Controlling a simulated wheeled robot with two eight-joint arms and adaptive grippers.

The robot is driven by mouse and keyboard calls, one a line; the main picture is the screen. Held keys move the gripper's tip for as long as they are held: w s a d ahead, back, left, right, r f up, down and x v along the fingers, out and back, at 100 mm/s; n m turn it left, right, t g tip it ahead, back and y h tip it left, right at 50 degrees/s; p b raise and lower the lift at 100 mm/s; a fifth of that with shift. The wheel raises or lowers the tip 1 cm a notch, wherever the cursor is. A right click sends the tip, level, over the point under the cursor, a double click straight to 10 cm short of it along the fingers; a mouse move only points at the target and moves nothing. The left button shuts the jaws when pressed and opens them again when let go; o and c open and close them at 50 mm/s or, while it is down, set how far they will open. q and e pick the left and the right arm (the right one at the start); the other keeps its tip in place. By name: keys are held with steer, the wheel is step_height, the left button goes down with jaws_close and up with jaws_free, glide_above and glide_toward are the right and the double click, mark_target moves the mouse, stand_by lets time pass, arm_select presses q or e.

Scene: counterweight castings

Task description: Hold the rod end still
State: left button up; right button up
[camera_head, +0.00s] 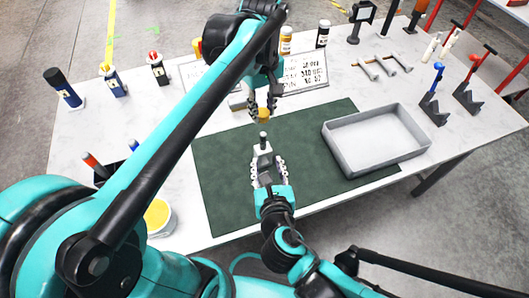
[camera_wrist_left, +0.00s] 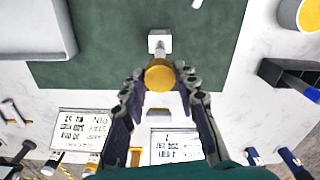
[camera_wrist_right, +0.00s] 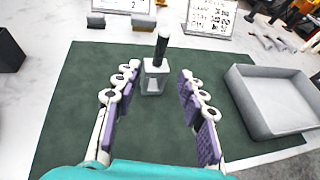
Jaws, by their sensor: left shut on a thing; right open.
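The rod end is a pale forked block (camera_head: 262,150) with a dark rod (camera_head: 263,136) standing up from it, above the green mat (camera_head: 222,170). In the right wrist view the block (camera_wrist_right: 154,79) has a square opening and sits ahead of the fingertips. My right gripper (camera_head: 267,168) is open, its fingers spread to either side of the block's near side, with clear gaps. My left gripper (camera_head: 264,107) is shut on a yellow round piece (camera_head: 264,115), held beyond and apart from the rod. The piece also shows between the fingertips in the left wrist view (camera_wrist_left: 159,76).
A grey tray (camera_head: 385,164) stands on the mat's right side. Printed boards (camera_head: 305,73), bottles (camera_head: 322,35) and several metal parts lie at the back. A yellow-topped tub (camera_head: 158,217) stands at the front left. The mat's front left is clear.

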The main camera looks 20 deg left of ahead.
mark_target(263, 143)
steer(key=x, duration=1.2)
jaws_close()
